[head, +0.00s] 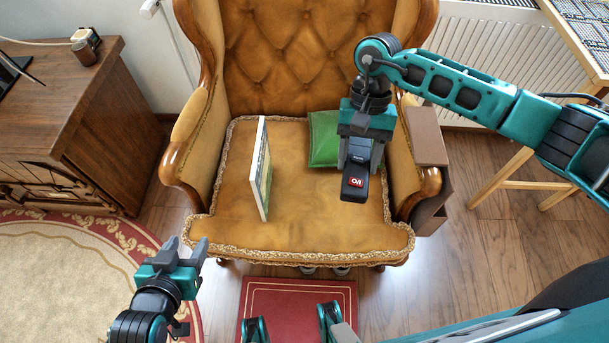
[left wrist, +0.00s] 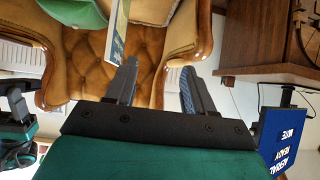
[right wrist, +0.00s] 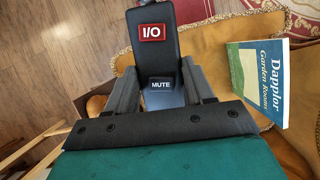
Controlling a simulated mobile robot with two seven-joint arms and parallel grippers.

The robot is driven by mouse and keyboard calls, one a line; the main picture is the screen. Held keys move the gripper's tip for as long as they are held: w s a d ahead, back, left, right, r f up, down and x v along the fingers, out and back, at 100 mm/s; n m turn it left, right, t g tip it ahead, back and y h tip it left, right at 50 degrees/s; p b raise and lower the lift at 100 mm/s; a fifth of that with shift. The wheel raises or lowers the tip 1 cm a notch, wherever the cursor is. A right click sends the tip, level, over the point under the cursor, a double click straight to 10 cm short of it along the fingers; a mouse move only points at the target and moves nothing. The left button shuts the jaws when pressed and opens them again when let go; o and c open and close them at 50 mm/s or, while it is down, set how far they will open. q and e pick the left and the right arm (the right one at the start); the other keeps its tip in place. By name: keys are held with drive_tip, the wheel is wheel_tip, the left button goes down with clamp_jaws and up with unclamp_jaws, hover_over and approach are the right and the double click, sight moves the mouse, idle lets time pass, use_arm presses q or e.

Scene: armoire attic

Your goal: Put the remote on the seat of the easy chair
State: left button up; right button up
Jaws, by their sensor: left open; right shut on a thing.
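The easy chair (head: 225,225) has a tufted back and an orange-brown seat with braided trim. My right gripper (head: 358,165) is shut on the dark remote (head: 354,188), above the right part of the seat. In the right wrist view the remote (right wrist: 152,50) sits between the fingers, with a red I/O button and a MUTE key facing the camera. I cannot tell its exact height above the seat. My left gripper (head: 196,250) is open and empty, in front of the chair's left front corner; its spread fingers also show in the left wrist view (left wrist: 153,85).
A book (head: 262,170) stands upright on the seat's middle, and a green cushion (head: 323,138) lies at its back right. A wooden cabinet (head: 75,125) stands left. A red mat (head: 298,295) lies in front. The seat's left side is clear.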

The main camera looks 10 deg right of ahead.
wheel_tip(320, 180, down, 7)
drive_tip(key=w+m+t+y+b, duration=0.2)
drive_tip(key=m+b, duration=0.3)
drive_tip(key=m, duration=0.2)
drive_tip(key=m+t+b, duration=0.3)
drive_tip(key=m+b, duration=0.3)
drive_tip(key=m, duration=0.4)
hover_over(337, 211)
drive_tip(key=d, duration=0.2)
wheel_tip(337, 211, down, 5)
drive_tip(key=shift+y, duration=0.4)
drive_tip(key=f+b, duration=0.1)
drive_tip(key=f, duration=0.4)
drive_tip(key=f+b, duration=0.2)
drive_tip(key=f, duration=0.3)
drive_tip(key=f+b, duration=0.1)
drive_tip(key=f, duration=0.4)
drive_tip(key=shift+s+a+f, duration=0.15)
drive_tip(key=shift+s, duration=0.1)
drive_tip(key=shift+f, duration=0.2)
wheel_tip(337, 211, down, 4)
drive_tip(key=shift+b, duration=1.15)
drive_tip(key=shift+f, duration=0.25)
use_arm(q)
drive_tip(key=w+d+f+h, duration=0.1)
drive_tip(key=d+f, duration=0.3)
drive_tip(key=f, duration=0.7)
drive_tip(key=shift+w+d+h, duration=0.3)
drive_tip(key=shift+w+d, duration=0.05)
drive_tip(key=shift+w, duration=0.5)
